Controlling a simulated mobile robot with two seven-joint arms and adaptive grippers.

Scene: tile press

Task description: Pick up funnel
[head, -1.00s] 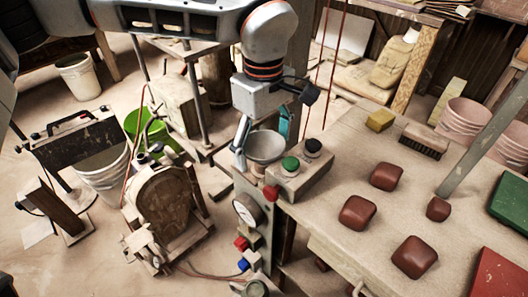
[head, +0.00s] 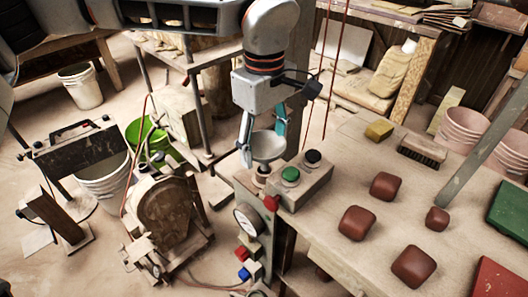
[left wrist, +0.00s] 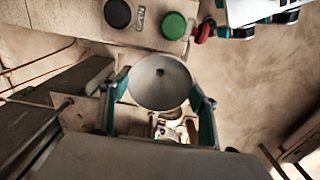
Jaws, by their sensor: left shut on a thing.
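The funnel (head: 268,146) is a pale grey metal bowl shape, held between the fingers of my left gripper (head: 262,142). In the left wrist view the funnel (left wrist: 160,82) shows its wide mouth and a small dark hole. The teal-backed fingers of my left gripper (left wrist: 160,100) press on it from both sides. The funnel is at the left end of the button box, beside the green button (head: 290,174). I cannot tell whether its lower end touches anything.
The button box (head: 300,192) has a black knob (head: 312,157) and a red knob (head: 271,203). The workbench (head: 335,205) carries several dark red blocks, a brush (head: 422,151) and a yellow sponge (head: 379,131). A grey post (head: 485,155) rises at the right.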

